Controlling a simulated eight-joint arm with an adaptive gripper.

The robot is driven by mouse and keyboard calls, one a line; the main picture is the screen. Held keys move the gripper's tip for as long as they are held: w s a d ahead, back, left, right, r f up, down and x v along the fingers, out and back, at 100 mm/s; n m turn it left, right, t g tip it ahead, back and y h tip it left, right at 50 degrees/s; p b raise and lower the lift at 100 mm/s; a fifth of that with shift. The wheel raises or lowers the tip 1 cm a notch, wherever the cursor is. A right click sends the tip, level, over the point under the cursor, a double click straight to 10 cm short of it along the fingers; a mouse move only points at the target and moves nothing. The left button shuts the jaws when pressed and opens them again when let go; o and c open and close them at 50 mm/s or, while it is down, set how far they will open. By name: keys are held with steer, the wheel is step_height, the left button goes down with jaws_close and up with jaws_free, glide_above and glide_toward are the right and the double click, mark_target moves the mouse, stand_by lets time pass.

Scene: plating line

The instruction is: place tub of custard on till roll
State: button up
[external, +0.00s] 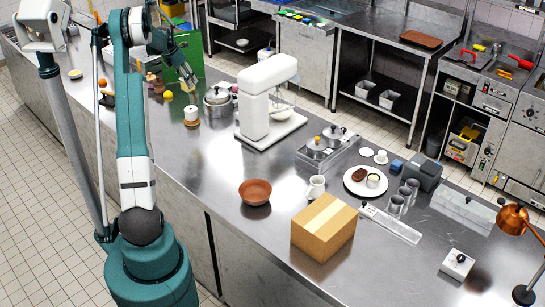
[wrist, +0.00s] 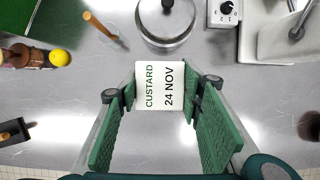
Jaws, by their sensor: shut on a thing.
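The tub of custard (wrist: 158,86) shows in the wrist view as a pale square top with a CUSTARD 24 NOV label. My gripper (wrist: 160,90) is shut on it, with a green finger at each side. In the wrist view no till roll shows, perhaps hidden beneath the tub.
A lidded steel pot (external: 218,98) stands close right of the white cylinder. A white mixer (external: 262,100) is further right. A lemon (external: 168,95) and a green crate (external: 190,55) are behind. The counter in front of the white cylinder is clear.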

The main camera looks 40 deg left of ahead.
steer(key=shift+f, duration=0.45)
glide_above(191, 109)
step_height(191, 109, down, 6)
steer(key=shift+a+f, duration=0.15)
steer(key=shift+a, duration=0.1)
stand_by(0.4)
steer(key=shift+w+f+p, duration=0.1)
steer(key=shift+f+p, duration=0.3)
steer(key=shift+f, duration=1.45)
steer(key=shift+f, duration=0.15)
steer(key=o, duration=1)
steer(key=shift+c, duration=0.2)
